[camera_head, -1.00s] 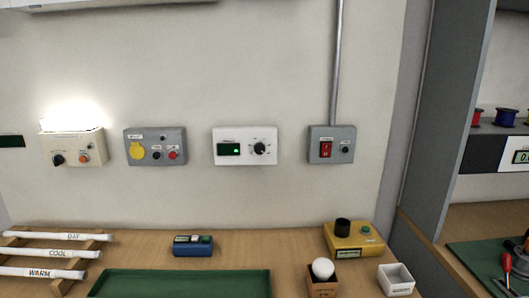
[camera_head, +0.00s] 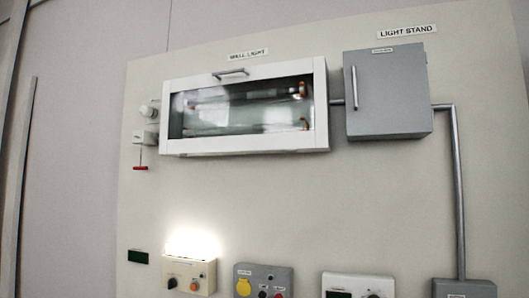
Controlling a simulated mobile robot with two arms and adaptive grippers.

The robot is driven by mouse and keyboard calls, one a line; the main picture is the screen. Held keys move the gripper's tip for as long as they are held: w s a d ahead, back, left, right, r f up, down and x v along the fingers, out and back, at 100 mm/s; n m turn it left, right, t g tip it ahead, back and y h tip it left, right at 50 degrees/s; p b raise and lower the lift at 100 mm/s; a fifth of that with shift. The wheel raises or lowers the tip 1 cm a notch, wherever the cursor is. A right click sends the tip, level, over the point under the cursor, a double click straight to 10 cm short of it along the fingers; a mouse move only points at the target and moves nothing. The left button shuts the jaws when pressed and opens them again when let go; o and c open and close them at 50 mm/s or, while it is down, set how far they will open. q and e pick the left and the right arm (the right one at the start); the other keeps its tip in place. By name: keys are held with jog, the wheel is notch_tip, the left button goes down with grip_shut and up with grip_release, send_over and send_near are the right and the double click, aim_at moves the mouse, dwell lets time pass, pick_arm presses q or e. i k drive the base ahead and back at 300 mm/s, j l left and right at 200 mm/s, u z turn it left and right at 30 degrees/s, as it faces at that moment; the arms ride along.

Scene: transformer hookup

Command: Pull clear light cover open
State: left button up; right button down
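The clear light cover (camera_head: 232,108) is a glazed, white-framed front on the wall light box, under a label reading "WALL LIGHT" or similar. It looks shut. A grey bar handle (camera_head: 231,73) sits along its top edge. Behind the clear pane I see blurred tube shapes and orange-brown end fittings at the right. Neither of my grippers shows in the head view.
A grey cabinet (camera_head: 387,92) with a vertical handle, under the label "LIGHT STAND" (camera_head: 407,32), is mounted right of the light box. A small switch with a red pull (camera_head: 140,168) hangs at its left. Control boxes, one beneath a bright glow (camera_head: 191,243), line the wall below.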

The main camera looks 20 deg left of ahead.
aim_at(289, 141)
jog(key=i+j, duration=0.15)
jog(key=j, duration=0.25)
jog(key=i+j, duration=0.15)
jog(key=j, duration=0.3)
jog(key=i+j+u, duration=0.1)
jog(key=j, duration=0.3)
jog(key=i+j, duration=0.25)
jog(key=j, duration=0.15)
